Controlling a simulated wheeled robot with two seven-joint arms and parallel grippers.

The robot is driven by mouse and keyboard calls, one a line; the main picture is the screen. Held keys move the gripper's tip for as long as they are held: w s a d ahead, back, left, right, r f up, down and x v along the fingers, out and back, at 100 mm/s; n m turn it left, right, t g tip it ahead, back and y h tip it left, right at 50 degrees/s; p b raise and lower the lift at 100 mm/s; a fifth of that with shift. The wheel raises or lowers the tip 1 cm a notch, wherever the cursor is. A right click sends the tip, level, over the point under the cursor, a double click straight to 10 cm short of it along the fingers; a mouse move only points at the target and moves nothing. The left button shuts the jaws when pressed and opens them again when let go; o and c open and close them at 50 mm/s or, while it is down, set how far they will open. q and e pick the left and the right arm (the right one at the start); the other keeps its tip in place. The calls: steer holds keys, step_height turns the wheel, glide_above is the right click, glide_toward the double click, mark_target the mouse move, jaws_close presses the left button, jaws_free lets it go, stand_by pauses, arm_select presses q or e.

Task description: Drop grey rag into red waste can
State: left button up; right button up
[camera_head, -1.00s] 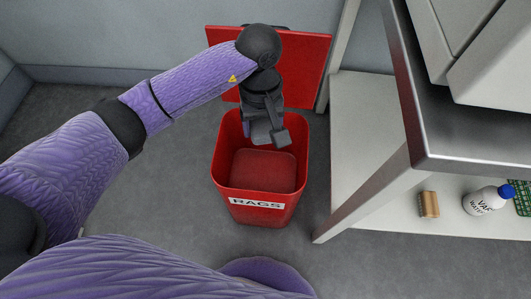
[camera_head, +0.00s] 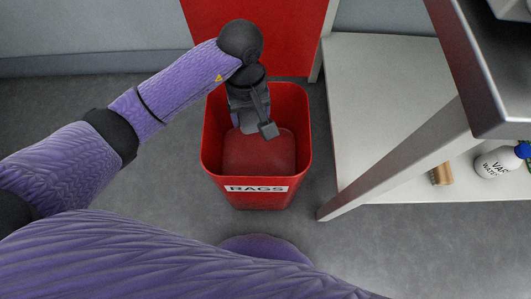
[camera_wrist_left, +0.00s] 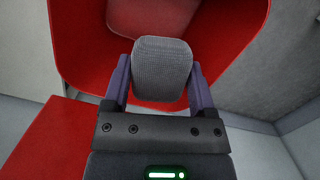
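The red waste can (camera_head: 222,162) stands on the floor in the middle of the head view, open, with a "RAGS" label on its front. Its inside shows a bare red bottom. My left gripper (camera_head: 254,128) points down over the can's mouth. In the left wrist view, the gripper (camera_wrist_left: 160,82) has its two purple fingers on either side of the grey rag (camera_wrist_left: 162,70), a rounded, textured block. It is shut on the rag, with the red can wall beyond it. My right gripper is not in view.
A red panel (camera_head: 255,35) stands upright behind the can. A white-legged bench (camera_head: 390,160) with a low shelf is close on the right. The shelf bears a brown block (camera_head: 442,174) and a white bottle with a blue cap (camera_head: 497,161). Floor left of the can is clear.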

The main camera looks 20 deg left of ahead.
arm_select(q)
steer(key=o, duration=0.3)
steer(key=shift+r, duration=0.1)
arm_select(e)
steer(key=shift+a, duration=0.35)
arm_select(q)
steer(key=r+p, duration=0.1)
steer(key=r, duration=0.2)
steer(key=r+p, duration=0.2)
steer(key=r, duration=0.1)
steer(key=w+r+p, duration=0.1)
steer(key=r+p, duration=0.1)
steer(key=r, duration=0.1)
steer(key=shift+a+r, duration=0.1)
steer(key=shift+a, duration=0.15)
steer(key=shift+r+p, duration=0.3)
steer(key=shift+r, duration=0.05)
steer(key=shift+f, duration=0.1)
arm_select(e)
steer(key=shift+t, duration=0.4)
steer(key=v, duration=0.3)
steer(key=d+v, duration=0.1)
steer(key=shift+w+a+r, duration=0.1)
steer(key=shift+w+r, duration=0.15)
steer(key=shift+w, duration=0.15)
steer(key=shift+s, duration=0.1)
